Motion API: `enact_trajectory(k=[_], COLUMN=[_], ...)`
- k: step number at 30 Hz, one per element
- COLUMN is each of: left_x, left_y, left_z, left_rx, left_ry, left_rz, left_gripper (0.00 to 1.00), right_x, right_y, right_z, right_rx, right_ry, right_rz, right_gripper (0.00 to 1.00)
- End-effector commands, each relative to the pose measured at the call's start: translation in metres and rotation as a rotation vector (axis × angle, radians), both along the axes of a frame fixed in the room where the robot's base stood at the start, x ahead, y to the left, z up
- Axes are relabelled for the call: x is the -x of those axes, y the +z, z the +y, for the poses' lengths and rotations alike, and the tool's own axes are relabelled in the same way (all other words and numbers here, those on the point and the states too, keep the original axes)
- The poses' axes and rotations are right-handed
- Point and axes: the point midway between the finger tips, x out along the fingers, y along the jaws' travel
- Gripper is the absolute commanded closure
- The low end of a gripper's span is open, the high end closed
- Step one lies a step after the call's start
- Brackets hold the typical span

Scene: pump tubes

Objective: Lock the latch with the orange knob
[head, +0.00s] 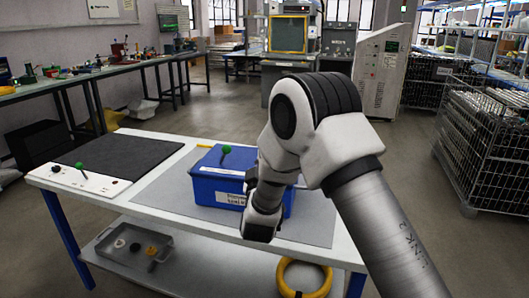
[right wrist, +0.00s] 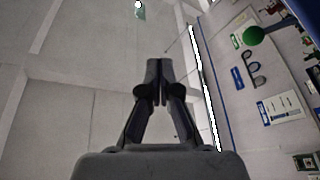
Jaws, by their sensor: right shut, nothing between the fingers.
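A blue box (head: 210,185) with white labels stands on the grey mat of the white table in the head view. A green ball knob (head: 226,149) rises from its top. My right arm covers the box's right part. No latch with an orange knob can be made out; that area may be hidden behind my arm. In the right wrist view my right gripper (right wrist: 158,100) is shut and empty, its fingers together. A green ball knob (right wrist: 253,35) shows at upper right there, apart from the fingers. My left gripper is out of view.
A white panel with a green knob (head: 79,165) lies on the table's left, beside a black mat (head: 110,160). A grey tray (head: 120,262) of small parts and a yellow coil (head: 304,279) are on the lower shelf. A wire cage (head: 485,150) stands at right.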

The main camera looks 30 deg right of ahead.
Motion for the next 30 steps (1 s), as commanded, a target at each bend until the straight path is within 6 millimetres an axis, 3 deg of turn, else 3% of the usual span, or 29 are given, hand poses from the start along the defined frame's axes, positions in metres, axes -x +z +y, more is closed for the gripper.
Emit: enact_trajectory(k=[6, 10, 30], left_x=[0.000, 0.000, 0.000], left_y=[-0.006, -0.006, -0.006], left_z=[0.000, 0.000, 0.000], left_rx=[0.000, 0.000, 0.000], left_ry=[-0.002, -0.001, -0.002], left_rz=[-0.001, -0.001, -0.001], left_gripper=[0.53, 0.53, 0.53], right_x=[0.038, 0.050, 0.053], right_y=[-0.016, -0.020, -0.020], right_z=[0.026, 0.033, 0.035], right_rx=[0.002, 0.000, 0.000], right_ry=[0.002, 0.000, -0.001], right_rz=[0.003, 0.002, 0.000], right_gripper=[1.00, 1.00, 1.00])
